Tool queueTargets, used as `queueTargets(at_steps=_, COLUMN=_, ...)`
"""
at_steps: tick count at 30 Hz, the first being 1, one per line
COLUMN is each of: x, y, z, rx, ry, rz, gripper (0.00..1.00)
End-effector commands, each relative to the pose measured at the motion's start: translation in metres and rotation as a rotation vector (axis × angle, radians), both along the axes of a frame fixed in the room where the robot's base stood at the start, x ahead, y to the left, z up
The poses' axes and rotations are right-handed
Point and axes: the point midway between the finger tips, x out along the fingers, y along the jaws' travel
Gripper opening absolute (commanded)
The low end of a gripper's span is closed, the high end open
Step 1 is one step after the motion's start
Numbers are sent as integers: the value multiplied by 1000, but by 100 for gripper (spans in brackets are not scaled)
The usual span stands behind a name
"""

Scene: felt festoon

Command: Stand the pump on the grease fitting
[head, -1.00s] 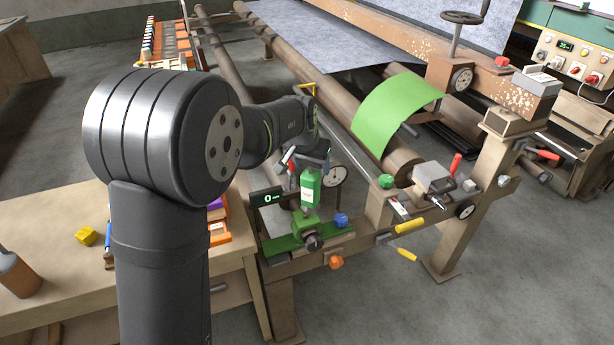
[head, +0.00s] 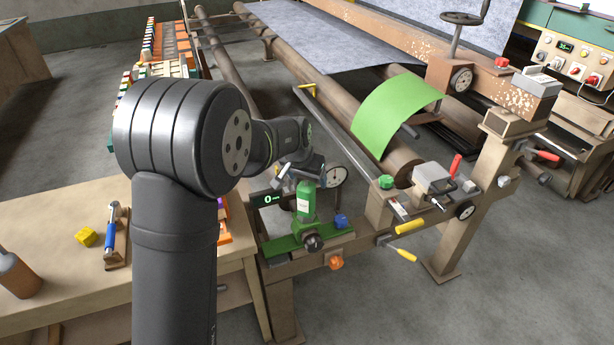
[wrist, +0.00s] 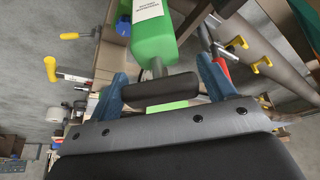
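The pump (head: 306,200) is a green bottle with a white label. In the head view it looks upright just above or on the green block (head: 302,231) at the machine's front; contact is unclear. My gripper (head: 302,172) is above the pump and shut on its dark top. In the wrist view the blue fingers of my gripper (wrist: 162,88) flank a dark bar, with the pump's green body (wrist: 153,38) beyond it. The grease fitting cannot be made out and is probably hidden by the pump.
A blue knob (head: 341,221) stands right of the block, with a dial gauge (head: 335,176) behind. An orange knob (head: 336,262) sits below. Yellow handles (head: 410,227) stick out to the right.

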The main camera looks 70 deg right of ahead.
Motion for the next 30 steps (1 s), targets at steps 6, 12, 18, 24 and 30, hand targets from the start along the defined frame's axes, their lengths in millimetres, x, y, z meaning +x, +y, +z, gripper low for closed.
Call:
queueTargets(at_steps=6, x=0, y=0, z=0, rx=0, ry=0, rz=0, gripper=84)
queueTargets(at_steps=12, x=0, y=1, z=6, rx=-2, ry=0, rz=0, gripper=84)
queueTargets(at_steps=18, x=0, y=12, z=36, rx=-5, ry=-1, rz=1, gripper=84)
queueTargets(at_steps=24, x=0, y=29, z=75, rx=-4, ry=-1, rz=1, gripper=84)
queueTargets(at_steps=30, x=0, y=41, z=104, rx=-3, ry=-1, rz=1, gripper=84)
